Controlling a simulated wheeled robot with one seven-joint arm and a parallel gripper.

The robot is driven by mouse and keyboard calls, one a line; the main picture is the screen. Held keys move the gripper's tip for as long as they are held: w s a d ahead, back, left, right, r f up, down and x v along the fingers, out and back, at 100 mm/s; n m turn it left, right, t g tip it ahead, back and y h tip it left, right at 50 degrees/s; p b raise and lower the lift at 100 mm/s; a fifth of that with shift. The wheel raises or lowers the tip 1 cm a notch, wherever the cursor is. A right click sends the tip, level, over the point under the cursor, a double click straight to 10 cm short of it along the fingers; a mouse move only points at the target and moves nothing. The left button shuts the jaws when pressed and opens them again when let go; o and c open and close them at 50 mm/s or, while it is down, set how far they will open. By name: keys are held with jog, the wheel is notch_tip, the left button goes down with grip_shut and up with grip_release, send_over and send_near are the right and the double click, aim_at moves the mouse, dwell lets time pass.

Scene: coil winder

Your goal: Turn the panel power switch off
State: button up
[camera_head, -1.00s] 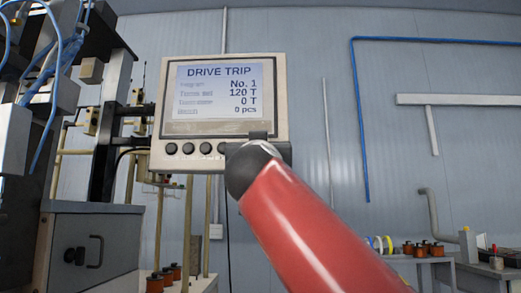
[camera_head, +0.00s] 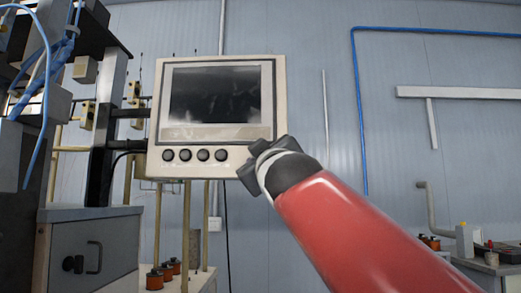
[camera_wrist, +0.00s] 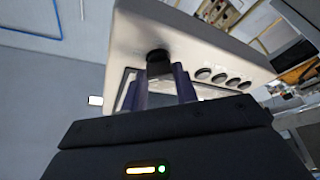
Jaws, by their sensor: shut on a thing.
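The control panel (camera_head: 283,110) is a beige box with a dark, blank screen (camera_head: 215,96) and a row of round buttons (camera_head: 203,155) along its lower edge. My gripper (camera_head: 258,160) is at the panel's lower right corner, turned at a slant. In the wrist view, a black knob-like switch (camera_wrist: 157,54) stands out from the panel face. My gripper's fingers (camera_wrist: 159,70) are closed on it. The head view hides the switch behind my gripper. Its exact angle cannot be read.
A grey cabinet (camera_head: 95,245) and machine parts with blue hoses stand at the left. Copper-coloured spools (camera_head: 155,279) sit below the panel. A bench with small items (camera_head: 490,262) is at the right. Open air lies right of the panel.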

jog(key=n+g, duration=0.1)
jog(key=n, duration=0.3)
jog(key=n+g+y, duration=0.1)
jog(key=n, duration=0.2)
jog(key=n+g, duration=0.2)
jog(key=n, duration=0.2)
jog(key=shift+d+r+n+y, duration=0.2)
jog(key=shift+r+n+y, duration=0.1)
jog(key=shift+y, duration=0.1)
dwell(0.3)
jog(key=o, duration=1)
jog(key=b+v, duration=0.1)
jog(key=v, duration=0.6)
jog(key=shift+s+d+r+b, duration=0.1)
jog(key=shift+s+d+b, duration=0.05)
jog(key=shift+s+b, duration=0.2)
